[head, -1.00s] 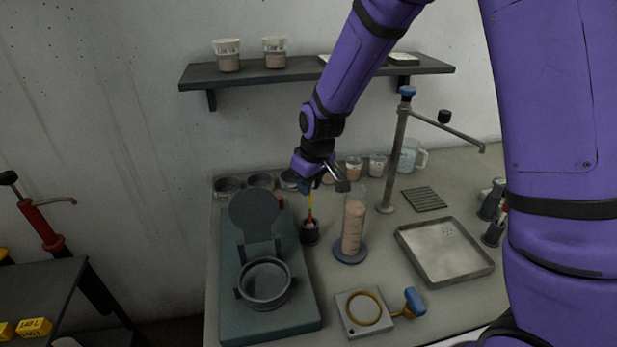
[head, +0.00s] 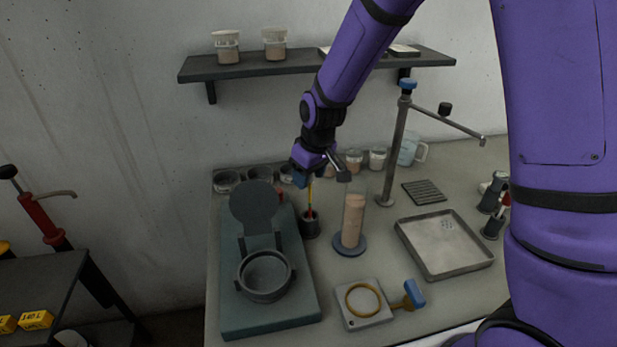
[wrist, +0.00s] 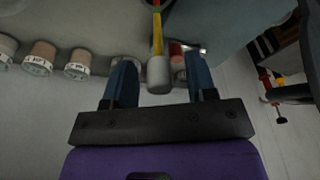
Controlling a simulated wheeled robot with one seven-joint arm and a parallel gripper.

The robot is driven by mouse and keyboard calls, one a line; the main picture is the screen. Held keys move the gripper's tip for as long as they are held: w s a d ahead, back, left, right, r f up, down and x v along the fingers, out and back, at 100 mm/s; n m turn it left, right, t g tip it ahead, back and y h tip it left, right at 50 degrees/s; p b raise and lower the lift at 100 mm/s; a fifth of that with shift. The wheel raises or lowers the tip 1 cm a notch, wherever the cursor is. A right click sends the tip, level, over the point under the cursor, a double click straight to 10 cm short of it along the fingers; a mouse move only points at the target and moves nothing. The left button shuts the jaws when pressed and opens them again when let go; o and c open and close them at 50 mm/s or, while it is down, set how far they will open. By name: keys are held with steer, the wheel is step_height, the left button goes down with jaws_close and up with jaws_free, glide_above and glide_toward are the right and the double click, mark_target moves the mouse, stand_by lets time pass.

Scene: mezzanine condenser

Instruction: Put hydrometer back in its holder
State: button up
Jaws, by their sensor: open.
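The hydrometer has a yellow stem (head: 309,192) with a red lower part. It stands roughly upright with its lower end in a small dark cup-like holder (head: 309,224), left of the clear cylinder (head: 353,220). In the wrist view its grey top end (wrist: 158,76) and yellow stem (wrist: 157,38) show between the fingers, with gaps on both sides. My gripper (head: 303,180) is open around or just above the top of the hydrometer; its two blue fingers (wrist: 160,88) also show in the wrist view. The hydrometer's bottom is hidden inside the holder.
A teal base with a dark round pot (head: 265,276) stands left. A metal tray (head: 445,270), a plate with a yellow ring (head: 364,300) and a tall stand (head: 396,150) are on the bench. Several cups line the wall. A shelf (head: 300,68) hangs above.

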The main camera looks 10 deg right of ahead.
steer(key=v, duration=1)
steer(key=s+d+r+m+t, duration=0.2)
steer(key=s+d+r+m, duration=0.1)
steer(key=s+d+r, duration=0.65)
steer(key=s+d+r+m, duration=0.1)
steer(key=s+d+r, duration=0.1)
steer(key=s, duration=0.6)
steer(key=s+d+r+m+t+h, duration=0.1)
steer(key=s+d+r+m, duration=0.1)
steer(key=s, duration=0.6)
steer(key=shift+s+d+r+m, duration=0.3)
steer(key=shift+d+r, duration=0.15)
steer(key=shift+d, duration=0.25)
